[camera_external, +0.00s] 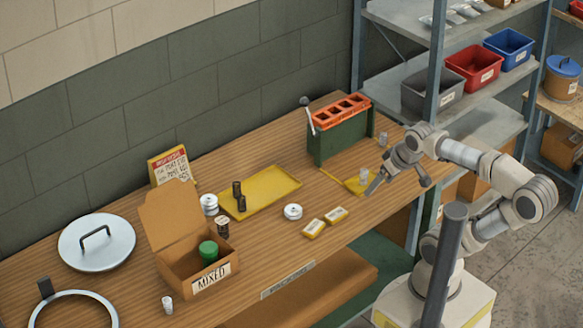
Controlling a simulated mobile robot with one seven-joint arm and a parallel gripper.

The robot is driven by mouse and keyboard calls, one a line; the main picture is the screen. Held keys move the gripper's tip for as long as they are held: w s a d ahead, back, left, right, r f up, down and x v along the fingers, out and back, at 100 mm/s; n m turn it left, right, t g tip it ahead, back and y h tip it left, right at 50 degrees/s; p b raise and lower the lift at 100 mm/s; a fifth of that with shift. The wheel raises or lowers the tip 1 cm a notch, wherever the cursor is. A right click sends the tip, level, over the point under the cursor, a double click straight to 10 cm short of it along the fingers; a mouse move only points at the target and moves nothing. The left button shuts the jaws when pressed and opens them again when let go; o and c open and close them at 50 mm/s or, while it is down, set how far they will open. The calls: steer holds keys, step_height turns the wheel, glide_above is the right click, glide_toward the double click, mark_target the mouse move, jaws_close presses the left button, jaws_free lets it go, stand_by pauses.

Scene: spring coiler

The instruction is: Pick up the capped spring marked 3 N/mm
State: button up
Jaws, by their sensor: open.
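No 3 N/mm marking is readable, so I cannot tell which piece is the named capped spring. Two dark upright cylinders, perhaps springs (241,203), stand on the left end of a yellow tray (275,188). A dark piece with a pale top (222,227) stands left of the tray, beside a stacked white piece (209,205). A small pale cylinder (364,174) stands on a yellow plate (355,184), and another (383,139) stands farther back. My gripper (398,185) is open and looks empty, over the table's right end, just right of the yellow plate.
A green stand with an orange slotted top (343,112) and a lever is behind the plate. An open MIXED box (196,284) holds a green-topped piece. A round lid (97,242), white disc (293,211) and two yellow blocks (314,228) lie on the table.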

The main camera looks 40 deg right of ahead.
steer(key=shift+w, duration=0.1)
steer(key=shift+c, duration=0.2)
steer(key=w+d+f+n+t+h+b, duration=0.1)
steer(key=w+d+f+t+b, duration=0.15)
steer(key=w, duration=0.65)
steer(key=n+t+y+b, duration=0.2)
steer(key=n+y+b, duration=0.45)
steer(key=y, duration=0.35)
glide_toward(227, 223)
steer(key=shift+n, duration=0.35)
steer(key=b+x, duration=0.1)
steer(key=x, duration=0.7)
steer(key=shift+w+a+f, duration=0.1)
steer(key=shift+w+f, duration=0.05)
steer(key=shift+w, duration=0.05)
steer(key=shift+d+b+x, duration=0.2)
steer(key=shift+b+x, duration=0.45)
steer(key=shift+x, duration=2.55)
steer(key=shift+w, duration=0.2)
steer(key=shift+c, duration=0.2)
